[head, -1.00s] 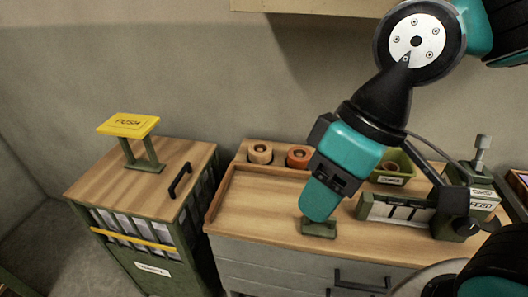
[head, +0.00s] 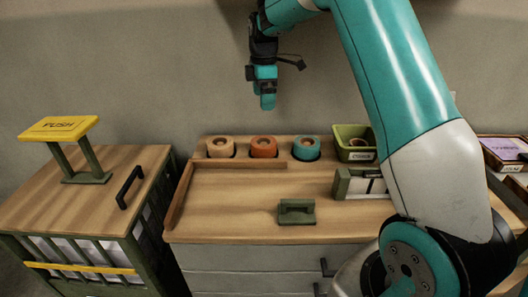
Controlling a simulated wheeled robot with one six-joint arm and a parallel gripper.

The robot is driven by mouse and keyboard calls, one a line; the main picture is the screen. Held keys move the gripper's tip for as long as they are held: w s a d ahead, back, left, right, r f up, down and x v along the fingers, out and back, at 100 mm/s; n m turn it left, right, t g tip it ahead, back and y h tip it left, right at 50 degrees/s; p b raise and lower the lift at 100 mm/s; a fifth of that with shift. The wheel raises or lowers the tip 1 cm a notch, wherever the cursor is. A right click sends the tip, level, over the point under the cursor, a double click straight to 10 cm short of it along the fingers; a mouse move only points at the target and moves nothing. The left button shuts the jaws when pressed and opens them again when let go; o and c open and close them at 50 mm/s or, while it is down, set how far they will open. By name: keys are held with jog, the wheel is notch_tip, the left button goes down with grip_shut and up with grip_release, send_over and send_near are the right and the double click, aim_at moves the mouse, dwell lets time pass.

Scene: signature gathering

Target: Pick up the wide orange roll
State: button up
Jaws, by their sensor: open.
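The wide orange roll (head: 263,147) sits in a holder at the back of the wooden worktop, in the middle of a row of three rolls. A tan roll (head: 221,147) is to its left and a teal roll (head: 306,148) to its right, each a little apart. My gripper (head: 267,103) hangs in the air above the orange roll, pointing down, close to the wall side. It is empty and does not touch any roll. The gap between its fingers is hard to make out at this angle.
A green bin (head: 354,143) stands right of the teal roll. A low wooden ledge (head: 235,165) runs in front of the rolls. A green handled block (head: 296,211) lies on the worktop. A cabinet with a yellow PUSH plate (head: 58,128) stands left. My arm covers the right side.

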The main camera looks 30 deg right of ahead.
jog(key=p, duration=0.2)
send_near(265, 143)
jog(key=shift+n, duration=0.3)
jog(key=f, duration=0.5)
jog(key=shift+a, duration=0.2)
notch_tip(265, 143, down, 5)
jog(key=shift+d+f+p, duration=0.15)
jog(key=shift+p, duration=0.6)
jog(key=shift+c, duration=0.2)
jog(key=c, duration=0.7)
